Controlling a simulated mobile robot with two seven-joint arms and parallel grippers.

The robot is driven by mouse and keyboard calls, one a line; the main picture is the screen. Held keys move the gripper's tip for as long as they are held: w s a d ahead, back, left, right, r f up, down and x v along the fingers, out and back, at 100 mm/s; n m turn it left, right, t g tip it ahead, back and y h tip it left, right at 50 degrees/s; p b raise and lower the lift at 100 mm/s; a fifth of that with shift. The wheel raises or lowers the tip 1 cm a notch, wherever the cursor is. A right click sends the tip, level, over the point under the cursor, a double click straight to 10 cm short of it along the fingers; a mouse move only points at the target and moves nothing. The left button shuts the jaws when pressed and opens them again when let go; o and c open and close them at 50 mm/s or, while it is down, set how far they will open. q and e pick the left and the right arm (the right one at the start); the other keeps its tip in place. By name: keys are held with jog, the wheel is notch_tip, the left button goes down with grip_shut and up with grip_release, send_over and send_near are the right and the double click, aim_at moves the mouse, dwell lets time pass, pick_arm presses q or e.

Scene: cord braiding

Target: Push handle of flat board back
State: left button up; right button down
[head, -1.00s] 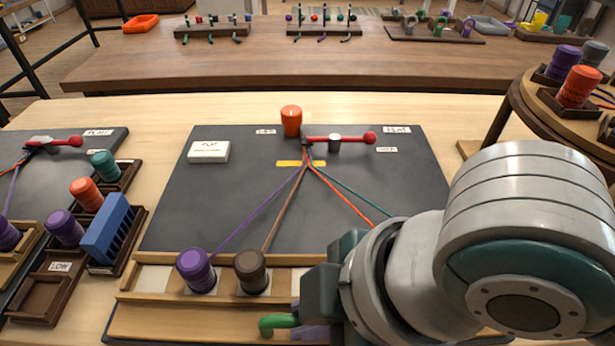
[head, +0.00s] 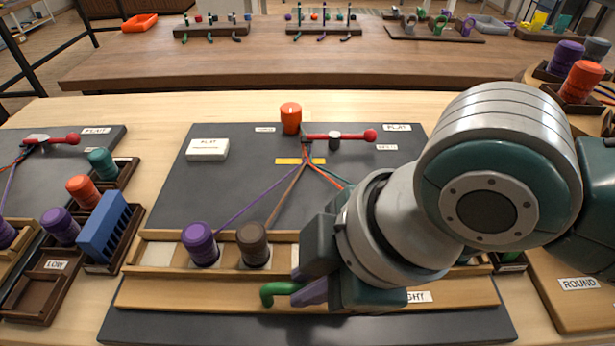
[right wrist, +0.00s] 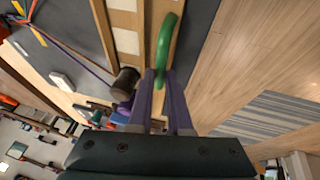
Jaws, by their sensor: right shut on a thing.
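The flat board (head: 215,185) is a dark grey panel with a wooden bobbin tray (head: 190,292) across its front part. A green handle (head: 282,289) sticks out at the front of the tray. My right gripper (head: 303,291) is shut on this handle; in the right wrist view the green handle (right wrist: 166,45) lies at the tips of the purple fingers (right wrist: 162,80). A purple bobbin (head: 200,245) and a brown bobbin (head: 252,246) stand in the tray. My right arm hides the tray's right part. My left gripper is out of view.
A red-knobbed lever (head: 340,136), an orange bobbin (head: 291,118) and a white block (head: 208,150) are on the board's far part. Coloured cords run to the tray. A blue rack (head: 102,228) stands at left, and a round-labelled wooden board (head: 570,300) at right.

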jog(key=shift+w+f, duration=0.1)
jog(key=shift+w, duration=0.65)
jog(key=shift+d, duration=0.1)
jog(key=c, duration=1)
grip_release()
jog(key=shift+w, duration=0.2)
jog(key=shift+o, duration=0.8)
jog(key=shift+s, duration=0.1)
jog(key=p+v, duration=0.2)
jog(key=v, duration=0.8)
